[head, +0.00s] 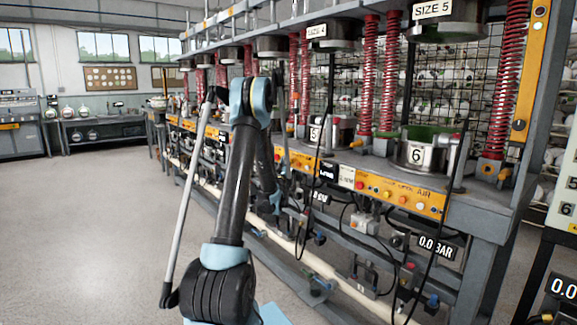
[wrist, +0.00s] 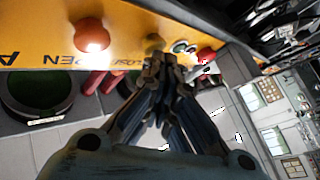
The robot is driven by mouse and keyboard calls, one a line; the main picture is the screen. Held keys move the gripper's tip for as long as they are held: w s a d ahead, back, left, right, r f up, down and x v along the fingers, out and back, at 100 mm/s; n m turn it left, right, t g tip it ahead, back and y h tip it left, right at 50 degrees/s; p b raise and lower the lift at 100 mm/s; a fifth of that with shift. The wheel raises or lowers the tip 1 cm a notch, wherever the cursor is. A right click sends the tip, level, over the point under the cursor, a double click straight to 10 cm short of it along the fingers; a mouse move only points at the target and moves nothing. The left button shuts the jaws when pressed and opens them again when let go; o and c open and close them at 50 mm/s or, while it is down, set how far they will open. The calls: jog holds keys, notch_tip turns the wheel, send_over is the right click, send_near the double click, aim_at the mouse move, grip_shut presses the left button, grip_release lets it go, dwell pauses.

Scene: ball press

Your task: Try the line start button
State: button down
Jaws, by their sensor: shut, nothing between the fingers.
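In the wrist view, a yellow control panel (wrist: 30,40) crosses the top of the picture. It bears an orange-red button (wrist: 91,32) with a bright glow at its lower edge, a dull yellow button (wrist: 154,43), small dark and silver controls (wrist: 182,47) and a red knob (wrist: 205,55). Part of the lettering reads "OPEN". No label naming line start is readable. My gripper (wrist: 158,62) is shut and empty, its tips just below the yellow button; I cannot tell whether they touch it. In the head view, my arm hides the gripper; yellow button panels (head: 400,192) run along the press line.
Presses with red springs (head: 371,75) and numbered cups (head: 415,156) line the bench above the panels. Black hoses, gauges (head: 437,246) and pipes hang beneath it. The floor (head: 80,230) at the left is clear.

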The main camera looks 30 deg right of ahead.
jog(key=shift+d, duration=0.15)
jog(key=shift+a, duration=0.2)
dwell(0.3)
jog(key=shift+a, duration=0.7)
jog(key=shift+s+a, duration=0.15)
jog(key=shift+a, duration=1.1)
jog(key=shift+s+a, duration=0.1)
jog(key=shift+a, duration=1.15)
